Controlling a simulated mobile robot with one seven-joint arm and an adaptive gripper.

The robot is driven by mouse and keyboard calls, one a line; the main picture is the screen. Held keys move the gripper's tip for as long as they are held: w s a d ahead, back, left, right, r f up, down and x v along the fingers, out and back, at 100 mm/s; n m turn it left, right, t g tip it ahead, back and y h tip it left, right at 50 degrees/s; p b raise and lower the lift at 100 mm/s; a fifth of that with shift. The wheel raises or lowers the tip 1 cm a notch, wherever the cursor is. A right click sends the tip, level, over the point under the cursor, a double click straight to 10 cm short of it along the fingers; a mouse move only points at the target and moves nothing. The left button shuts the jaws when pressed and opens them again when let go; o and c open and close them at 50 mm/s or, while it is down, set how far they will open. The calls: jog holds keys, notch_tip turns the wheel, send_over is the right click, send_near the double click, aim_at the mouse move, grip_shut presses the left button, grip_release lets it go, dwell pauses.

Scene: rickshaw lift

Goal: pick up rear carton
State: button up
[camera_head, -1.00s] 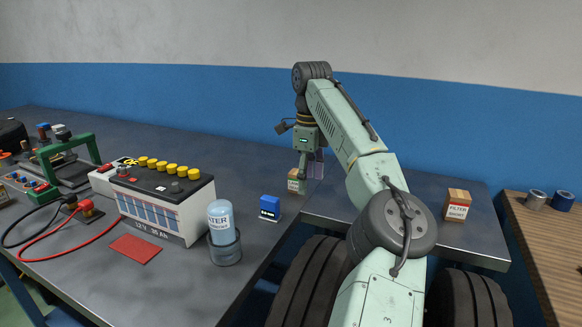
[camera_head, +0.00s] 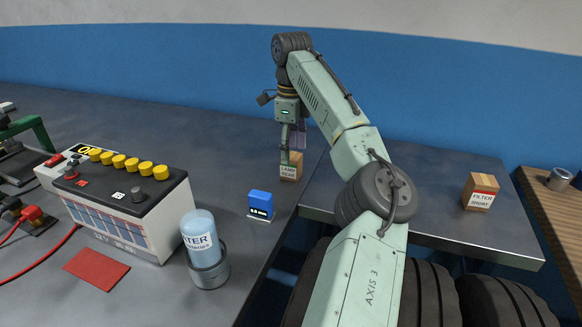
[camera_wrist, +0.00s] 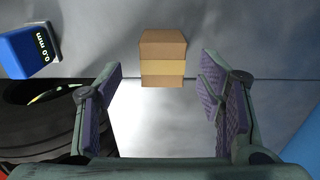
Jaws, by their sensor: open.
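The rear carton is a small brown box (camera_head: 290,172) with a white label reading "LAMP REAR". It stands upright on the grey bench near its right edge. My gripper (camera_head: 291,146) points down, and its fingers overlap the carton's upper part in the head view. In the wrist view the carton (camera_wrist: 163,50) shows a tan tape band and lies ahead of my open fingers (camera_wrist: 161,88), roughly centred between them. Nothing is held. I see no contact between fingers and carton.
A blue gauge (camera_head: 260,205) stands in front and left of the carton; it also shows in the wrist view (camera_wrist: 27,52). A filter bottle (camera_head: 201,240) and a large battery (camera_head: 128,205) stand further left. A "FILTER FRONT" carton (camera_head: 480,192) stands on the right-hand table (camera_head: 425,215).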

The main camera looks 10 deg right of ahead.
aim_at(291, 156)
jog(key=shift+w+f+p, duration=0.1)
jog(key=shift+f+p, duration=0.35)
jog(key=shift+f, duration=2.25)
jog(key=shift+c, duration=0.4)
jog(key=c, duration=1.2)
jog(key=shift+o, duration=0.2)
jog(key=shift+r, duration=0.2)
